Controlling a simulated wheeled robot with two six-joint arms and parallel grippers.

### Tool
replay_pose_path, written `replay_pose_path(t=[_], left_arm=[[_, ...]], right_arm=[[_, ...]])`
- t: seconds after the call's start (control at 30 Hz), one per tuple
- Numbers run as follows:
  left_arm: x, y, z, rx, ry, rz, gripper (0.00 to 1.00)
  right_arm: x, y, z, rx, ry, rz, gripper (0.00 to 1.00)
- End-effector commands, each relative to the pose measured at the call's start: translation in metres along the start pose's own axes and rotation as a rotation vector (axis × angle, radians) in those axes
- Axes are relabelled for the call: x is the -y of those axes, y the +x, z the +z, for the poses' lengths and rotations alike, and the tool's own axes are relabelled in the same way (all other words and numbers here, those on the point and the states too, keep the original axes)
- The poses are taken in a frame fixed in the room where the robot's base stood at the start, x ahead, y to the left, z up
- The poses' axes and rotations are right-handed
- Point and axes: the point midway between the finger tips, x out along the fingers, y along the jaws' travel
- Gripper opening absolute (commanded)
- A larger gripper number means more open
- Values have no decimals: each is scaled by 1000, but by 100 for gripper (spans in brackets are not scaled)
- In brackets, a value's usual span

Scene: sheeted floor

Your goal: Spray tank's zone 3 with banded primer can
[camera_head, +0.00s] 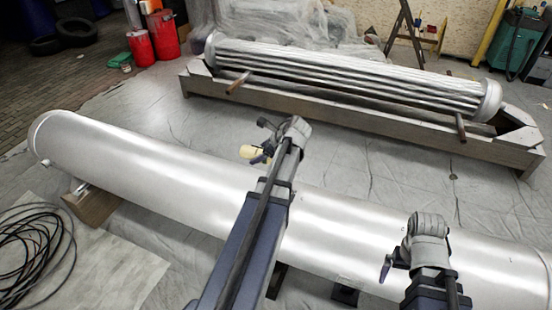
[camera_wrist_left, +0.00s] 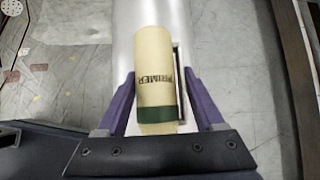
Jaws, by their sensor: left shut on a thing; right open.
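The tank (camera_head: 140,165) is a long silvery cylinder lying across the head view; no zone numbers can be read on it. My left gripper (camera_head: 264,141) reaches over the tank to its far side. It is shut on the primer can (camera_head: 252,153), which shows small and pale yellow there. In the left wrist view the can (camera_wrist_left: 155,60) is cream with a dark green band and the word PRIMER, between the purple fingers. The tank (camera_wrist_left: 125,35) lies behind it. My right gripper (camera_head: 389,264) is open and empty above the tank's right part.
A ribbed tube bundle (camera_head: 345,75) rests on a wooden cradle (camera_head: 330,110) behind the tank. Coiled cables (camera_head: 35,250) lie at the left. Red drums (camera_head: 140,48) stand at the back left. Sheeted floor between tank and cradle is clear.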

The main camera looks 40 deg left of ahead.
Motion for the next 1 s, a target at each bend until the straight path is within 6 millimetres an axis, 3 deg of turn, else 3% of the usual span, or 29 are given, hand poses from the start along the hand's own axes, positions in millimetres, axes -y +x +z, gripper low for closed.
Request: replay_pose_path(t=[0.2,0.43,0.67,0.97,1.0], left_arm=[[0,35,41,1,-3,2,50],[0,60,72,1,-1,2,50],[0,72,86,0,0,0,50],[0,73,88,0,1,0,50],[0,73,88,0,1,0,69]], right_arm=[[0,0,0,0,0,0,100],[0,0,0,0,0,0,100],[0,0,0,0,0,0,100],[0,0,0,0,0,0,100],[0,0,0,0,0,0,100]])
